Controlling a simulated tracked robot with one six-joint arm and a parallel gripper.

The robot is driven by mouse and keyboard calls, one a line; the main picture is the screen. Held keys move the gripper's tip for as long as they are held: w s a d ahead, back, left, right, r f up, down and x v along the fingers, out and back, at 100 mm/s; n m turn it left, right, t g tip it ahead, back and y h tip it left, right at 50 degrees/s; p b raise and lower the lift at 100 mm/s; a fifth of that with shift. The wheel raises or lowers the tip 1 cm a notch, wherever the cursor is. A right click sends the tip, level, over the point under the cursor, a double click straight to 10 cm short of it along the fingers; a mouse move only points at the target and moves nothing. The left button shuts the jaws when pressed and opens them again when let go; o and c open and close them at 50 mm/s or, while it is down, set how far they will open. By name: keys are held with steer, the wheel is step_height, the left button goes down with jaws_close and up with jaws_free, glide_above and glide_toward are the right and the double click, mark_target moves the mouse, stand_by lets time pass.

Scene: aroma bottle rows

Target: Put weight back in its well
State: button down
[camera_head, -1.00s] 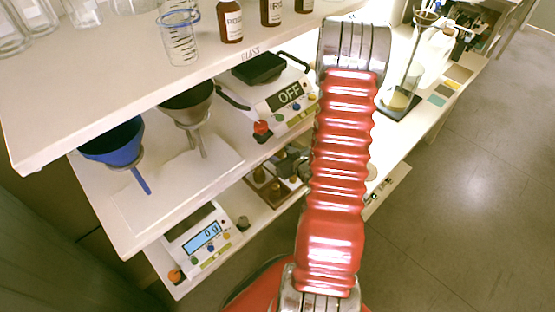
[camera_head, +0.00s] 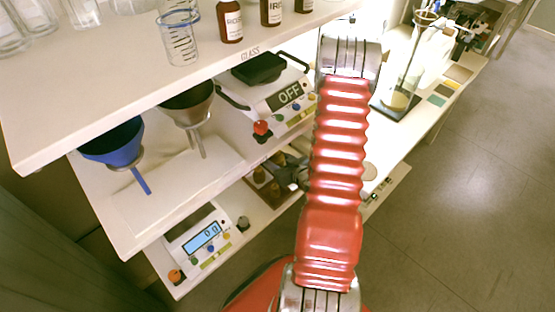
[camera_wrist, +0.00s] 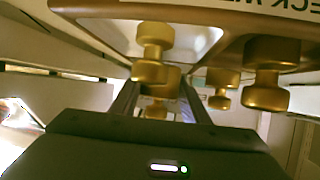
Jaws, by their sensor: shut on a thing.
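Brass weights stand in a brown wooden weight box (camera_head: 270,192) on the lower shelf in the head view. My gripper (camera_head: 296,172) is at the right side of this box, partly hidden by my arm. In the wrist view my gripper's fingers (camera_wrist: 158,102) are shut on a brass weight (camera_wrist: 160,80), close to the box (camera_wrist: 120,10). Other brass knobbed weights show there: one (camera_wrist: 152,50) just above the fingers, a large one (camera_wrist: 270,75) at right and a smaller one (camera_wrist: 221,90). The well itself cannot be made out.
A balance (camera_head: 200,238) with a lit display stands left of the box, with a small dark weight (camera_head: 243,223) beside it. That shelf's edge is close above my gripper.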

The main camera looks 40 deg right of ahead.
steer(key=shift+s+f, duration=0.1)
steer(key=shift+f, duration=0.55)
steer(key=c, duration=1)
jaws_free()
steer(key=shift+f, duration=0.1)
steer(key=shift+r, duration=0.45)
steer(key=v, duration=1.2)
steer(key=shift+r, duration=0.25)
